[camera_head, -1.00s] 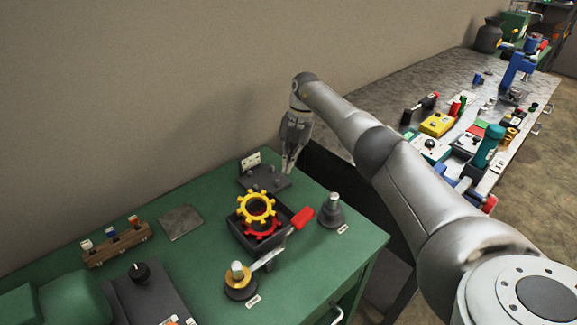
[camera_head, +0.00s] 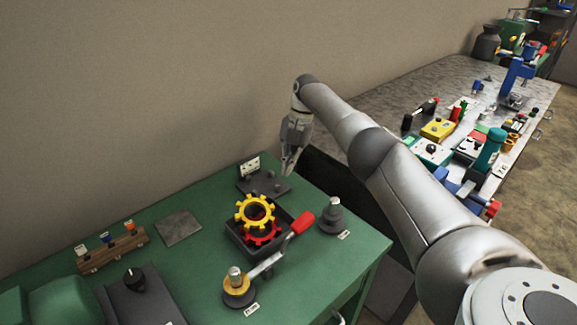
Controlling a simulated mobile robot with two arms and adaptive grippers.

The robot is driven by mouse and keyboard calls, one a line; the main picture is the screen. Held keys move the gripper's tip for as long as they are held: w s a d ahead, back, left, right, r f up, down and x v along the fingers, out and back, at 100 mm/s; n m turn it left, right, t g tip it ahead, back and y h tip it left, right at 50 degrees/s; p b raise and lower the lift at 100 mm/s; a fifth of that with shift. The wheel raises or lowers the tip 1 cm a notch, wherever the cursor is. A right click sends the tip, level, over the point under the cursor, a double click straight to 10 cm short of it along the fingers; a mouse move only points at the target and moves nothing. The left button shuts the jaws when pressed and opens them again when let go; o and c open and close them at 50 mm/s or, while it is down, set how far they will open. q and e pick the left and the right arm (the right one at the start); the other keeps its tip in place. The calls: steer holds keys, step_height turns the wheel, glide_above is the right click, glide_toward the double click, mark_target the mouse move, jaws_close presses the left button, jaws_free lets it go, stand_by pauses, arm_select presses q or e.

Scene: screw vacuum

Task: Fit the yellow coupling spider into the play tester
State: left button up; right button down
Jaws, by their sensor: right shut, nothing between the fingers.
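The yellow coupling spider (camera_head: 241,213), a toothed ring, leans in a small dark tray (camera_head: 234,236) on the green bench. A red toothed ring (camera_head: 262,238) lies beside and under it in the same tray. I cannot tell for sure which device is the play tester; a dark plate with small posts and a white panel (camera_head: 249,167) stands behind the tray. My right gripper (camera_head: 287,172) is shut and empty, pointing down above the back right of that plate, apart from the spider. My left gripper is not in view.
A dark stepped post (camera_head: 332,217) stands right of the tray. A wooden rack (camera_head: 113,250), grey plate (camera_head: 178,227) and dark knob box (camera_head: 140,297) are left. A cluttered second bench stands right.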

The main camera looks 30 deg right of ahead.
mark_target(287, 190)
steer(key=shift+f+b, duration=2.5)
steer(key=shift+f, duration=0.75)
stand_by(2.8)
steer(key=shift+r, duration=0.15)
steer(key=shift+s+f, duration=0.1)
steer(key=shift+f, duration=0.1)
stand_by(0.9)
stand_by(0.4)
